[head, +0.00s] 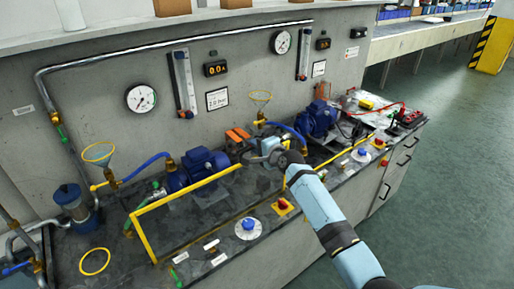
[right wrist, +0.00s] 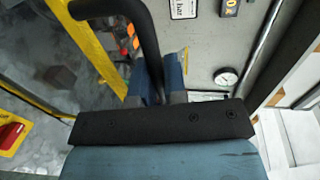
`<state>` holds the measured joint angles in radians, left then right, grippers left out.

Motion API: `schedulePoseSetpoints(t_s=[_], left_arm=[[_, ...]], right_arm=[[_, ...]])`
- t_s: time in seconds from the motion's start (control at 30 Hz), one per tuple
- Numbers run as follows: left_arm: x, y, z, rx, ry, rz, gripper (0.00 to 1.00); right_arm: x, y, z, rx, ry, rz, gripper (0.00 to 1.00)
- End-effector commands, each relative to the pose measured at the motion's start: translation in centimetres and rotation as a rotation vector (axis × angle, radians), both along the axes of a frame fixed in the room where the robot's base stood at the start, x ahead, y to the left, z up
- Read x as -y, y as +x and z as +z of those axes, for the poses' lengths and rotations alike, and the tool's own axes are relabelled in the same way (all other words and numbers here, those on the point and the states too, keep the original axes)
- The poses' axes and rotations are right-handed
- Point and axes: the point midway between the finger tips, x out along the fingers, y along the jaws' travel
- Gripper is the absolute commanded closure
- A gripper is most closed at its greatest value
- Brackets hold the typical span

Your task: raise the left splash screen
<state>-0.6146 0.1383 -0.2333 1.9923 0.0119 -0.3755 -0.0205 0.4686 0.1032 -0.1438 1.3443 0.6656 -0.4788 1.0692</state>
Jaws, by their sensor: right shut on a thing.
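The left splash screen, a clear panel in a yellow frame (head: 185,190), stands in front of the left blue pump (head: 198,168) in the head view. Its yellow frame also runs down the left of the right wrist view (right wrist: 92,42). My right gripper (head: 268,149) is at the screen's upper right end in the head view. In the right wrist view its blue fingers (right wrist: 156,76) are shut on a black bar-like handle (right wrist: 142,25) beside the yellow frame. The join between handle and frame is hard to make out. My left gripper is not in view.
A second yellow-framed screen (head: 345,151) stands at the right pump (head: 317,119). Red knobs on yellow plates (head: 283,206) and a blue knob (head: 248,226) line the bench front. A yellow ring (head: 95,262) lies at the left. The green floor (head: 440,170) is clear.

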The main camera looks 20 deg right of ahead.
Motion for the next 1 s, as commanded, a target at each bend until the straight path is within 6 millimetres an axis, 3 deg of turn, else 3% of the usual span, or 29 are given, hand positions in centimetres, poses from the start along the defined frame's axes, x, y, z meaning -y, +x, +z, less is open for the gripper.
schedulePoseSetpoints(t_s=[0.03,0.13,0.6,0.63,0.73,1.0], left_arm=[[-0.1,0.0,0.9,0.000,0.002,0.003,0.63],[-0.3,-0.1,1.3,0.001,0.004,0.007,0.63],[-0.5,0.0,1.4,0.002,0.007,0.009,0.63],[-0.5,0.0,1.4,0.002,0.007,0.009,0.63],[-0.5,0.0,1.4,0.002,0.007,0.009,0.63],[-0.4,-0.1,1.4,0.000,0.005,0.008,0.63]], right_arm=[[0.0,0.0,1.1,0.001,0.000,0.000,1.00],[0.0,0.0,1.7,0.001,-0.001,-0.001,1.00],[0.1,0.1,2.2,0.006,0.001,-0.002,1.00],[0.1,0.1,2.2,0.006,0.001,-0.002,0.83],[0.1,0.1,2.2,0.005,0.000,-0.002,0.63],[0.1,0.0,2.0,0.001,0.000,-0.001,0.63]])
